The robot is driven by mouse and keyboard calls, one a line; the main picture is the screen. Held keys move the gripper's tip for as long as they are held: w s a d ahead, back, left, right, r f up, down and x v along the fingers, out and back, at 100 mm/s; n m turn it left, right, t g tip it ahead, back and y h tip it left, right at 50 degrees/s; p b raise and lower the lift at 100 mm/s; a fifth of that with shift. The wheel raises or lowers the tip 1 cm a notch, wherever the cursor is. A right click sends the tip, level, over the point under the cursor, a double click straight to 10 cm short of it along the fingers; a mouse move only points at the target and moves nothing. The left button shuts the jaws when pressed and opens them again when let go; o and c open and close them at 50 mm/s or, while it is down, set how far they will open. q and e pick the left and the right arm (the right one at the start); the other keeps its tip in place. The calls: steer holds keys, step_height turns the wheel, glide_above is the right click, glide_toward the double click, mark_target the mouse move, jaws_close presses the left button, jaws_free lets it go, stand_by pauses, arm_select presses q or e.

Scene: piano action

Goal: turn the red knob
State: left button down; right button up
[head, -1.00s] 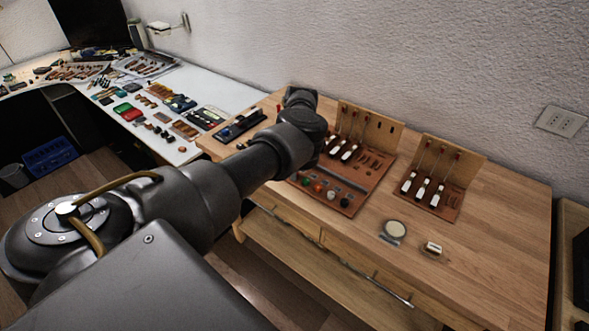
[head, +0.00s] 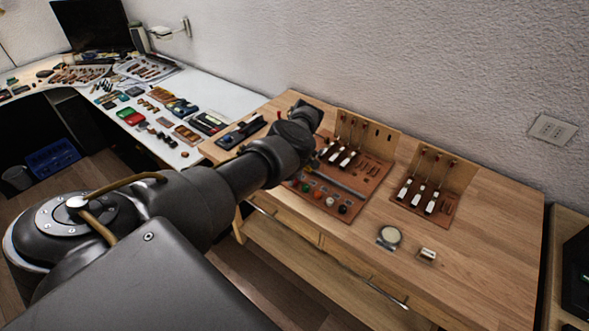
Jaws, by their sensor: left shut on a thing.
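A red knob (head: 318,193) sits in the row of small coloured knobs along the front of the brown board, with a green knob (head: 305,187) left of it and a white knob (head: 330,201) right of it. The red knob shows clear of the arm. My right gripper is not in view.
The brown board (head: 367,176) holds white-handled tools and a metal bar. A second tool stand (head: 439,208), a round pale disc (head: 389,236) and a small block (head: 428,254) are to the right. The wooden tabletop (head: 490,235) is clear there. A cluttered white table is at left.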

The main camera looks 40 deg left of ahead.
arm_select(q)
steer(key=shift+m, duration=0.3)
stand_by(0.4)
steer(key=c, duration=1.2)
jaws_free()
step_height(320, 180, up, 7)
steer(key=shift+f+p, duration=0.1)
steer(key=shift+p, duration=0.9)
step_height(320, 180, up, 4)
steer(key=p, duration=0.3)
